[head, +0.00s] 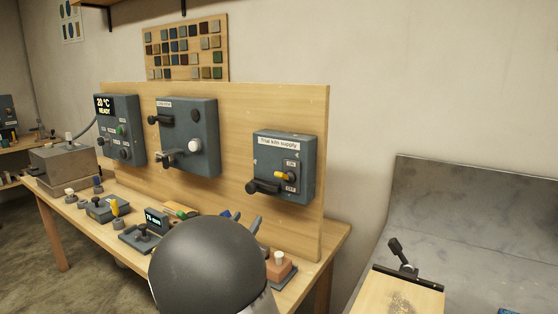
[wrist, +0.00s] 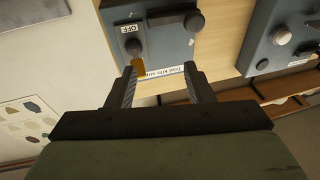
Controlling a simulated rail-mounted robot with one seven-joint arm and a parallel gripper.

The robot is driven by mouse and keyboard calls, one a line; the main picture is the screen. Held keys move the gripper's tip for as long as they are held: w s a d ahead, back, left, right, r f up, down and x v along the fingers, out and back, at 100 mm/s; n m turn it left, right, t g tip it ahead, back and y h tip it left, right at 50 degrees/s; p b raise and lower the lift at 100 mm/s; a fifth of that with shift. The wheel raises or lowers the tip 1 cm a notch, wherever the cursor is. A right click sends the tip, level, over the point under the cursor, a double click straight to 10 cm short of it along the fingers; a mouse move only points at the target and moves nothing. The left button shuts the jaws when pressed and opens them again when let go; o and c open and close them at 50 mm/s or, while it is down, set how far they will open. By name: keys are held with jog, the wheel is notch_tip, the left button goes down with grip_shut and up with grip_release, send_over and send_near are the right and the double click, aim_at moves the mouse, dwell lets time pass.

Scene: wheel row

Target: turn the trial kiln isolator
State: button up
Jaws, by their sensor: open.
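The grey box labelled "Trial kiln supply" (head: 305,155) is mounted at the right end of the wooden board. In the wrist view the yellow tip (wrist: 138,67) shows just inside the left finger, and the "OFF" label (wrist: 129,28) is readable. My gripper (wrist: 160,73) is open and empty, facing the box; contact cannot be told.
A second grey box (head: 203,120) with black handles and a white knob is left of the kiln box, then a display box (head: 122,150) reading 20 °C. Small devices crowd the bench (head: 70,222) below. A grey sloped surface (head: 480,205) stands at right.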

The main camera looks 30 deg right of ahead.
aim_at(281, 176)
jog(key=w+d+r+h+p, duration=0.1)
jog(key=d+r, duration=0.2)
jog(key=d, duration=0.2)
jog(key=w+d+r+m+g+h+p, duration=0.1)
jog(key=w+d+r+p, duration=0.1)
jog(key=d+r, duration=0.2)
jog(key=w+d+r+m+g+h+p, duration=0.1)
jog(key=w+d+r+h, duration=0.1)
jog(key=d, duration=0.4)
jog(key=shift+r, duration=0.7)
jog(key=c, duration=1)
